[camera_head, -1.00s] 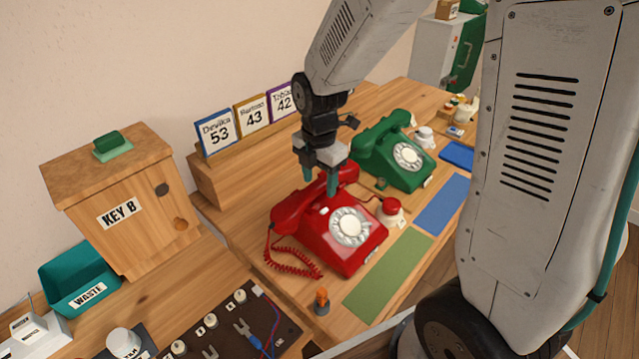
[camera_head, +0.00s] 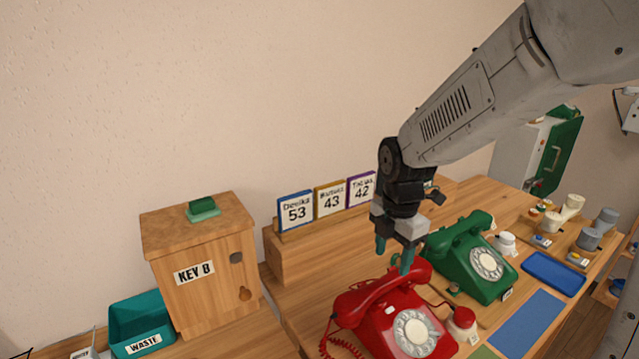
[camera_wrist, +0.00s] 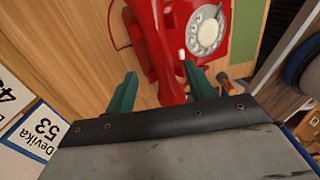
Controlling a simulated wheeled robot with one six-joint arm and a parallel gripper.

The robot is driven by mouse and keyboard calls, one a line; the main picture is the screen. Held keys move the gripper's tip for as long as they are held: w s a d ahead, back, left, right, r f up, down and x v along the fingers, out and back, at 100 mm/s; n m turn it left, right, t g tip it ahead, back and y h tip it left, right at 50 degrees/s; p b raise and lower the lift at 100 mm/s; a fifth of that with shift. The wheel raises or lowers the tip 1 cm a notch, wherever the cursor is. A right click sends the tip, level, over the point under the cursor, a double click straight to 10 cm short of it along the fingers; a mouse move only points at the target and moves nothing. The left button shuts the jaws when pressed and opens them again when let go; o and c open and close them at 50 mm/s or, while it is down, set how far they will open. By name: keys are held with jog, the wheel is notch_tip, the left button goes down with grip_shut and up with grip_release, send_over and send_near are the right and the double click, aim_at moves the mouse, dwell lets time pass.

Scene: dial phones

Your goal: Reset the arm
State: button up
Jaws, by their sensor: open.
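My gripper (camera_head: 394,255) is open, its two teal fingers apart and pointing down. It hangs over the back of the red dial phone (camera_head: 417,330), close to its handset. In the wrist view the fingers (camera_wrist: 160,90) show with the red phone (camera_wrist: 172,45) ahead of them and nothing held between them. Whether a finger touches the handset cannot be told. The green dial phone (camera_head: 470,268) stands to the right of the gripper, with its handset on.
Name cards (camera_head: 296,211) stand on a wooden ledge behind the phones. A KEY B box (camera_head: 200,270) and teal WASTE bin (camera_head: 140,325) are at left. A blue mat (camera_head: 527,322), blue tray (camera_head: 553,273) and cups (camera_head: 587,238) lie right. A red button (camera_head: 463,318) sits beside the red phone.

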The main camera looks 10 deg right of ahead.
jog(key=shift+s+m, duration=0.1)
jog(key=shift+m, duration=0.4)
jog(key=s+d+r+m, duration=0.1)
jog(key=s+r+m, duration=0.2)
jog(key=s+m, duration=0.4)
jog(key=s+d+r+m+t, duration=0.1)
jog(key=s+r+m, duration=0.3)
jog(key=s+m, duration=0.3)
jog(key=s+d+r+m, duration=0.1)
jog(key=s+r+m, duration=0.3)
jog(key=s+m, duration=0.3)
jog(key=shift+s, duration=0.45)
